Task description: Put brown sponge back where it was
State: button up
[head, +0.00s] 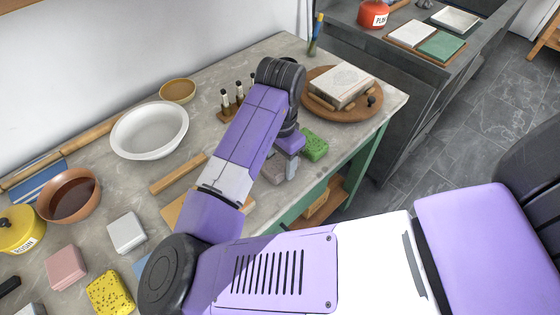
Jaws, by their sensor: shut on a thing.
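My gripper (284,167) points down near the front edge of the stone-topped bench (220,82). It is shut on a dull grey-brown block, which looks like the brown sponge (272,169). My arm and the fingers hide part of the block. I cannot tell whether the block touches the bench top. A green sponge (315,146) lies just right of my gripper, close to the front edge.
A round wooden board (322,107) with a pale slab stands behind right. Small dark bottles (239,92) stand left of my wrist. A white bowl (150,130), pink block (66,268), yellow sponge (109,292) and pale grey block (126,233) are on the left.

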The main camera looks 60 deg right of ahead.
jog(key=shift+f, duration=0.2)
jog(key=o, duration=1.2)
jog(key=shift+r, duration=0.15)
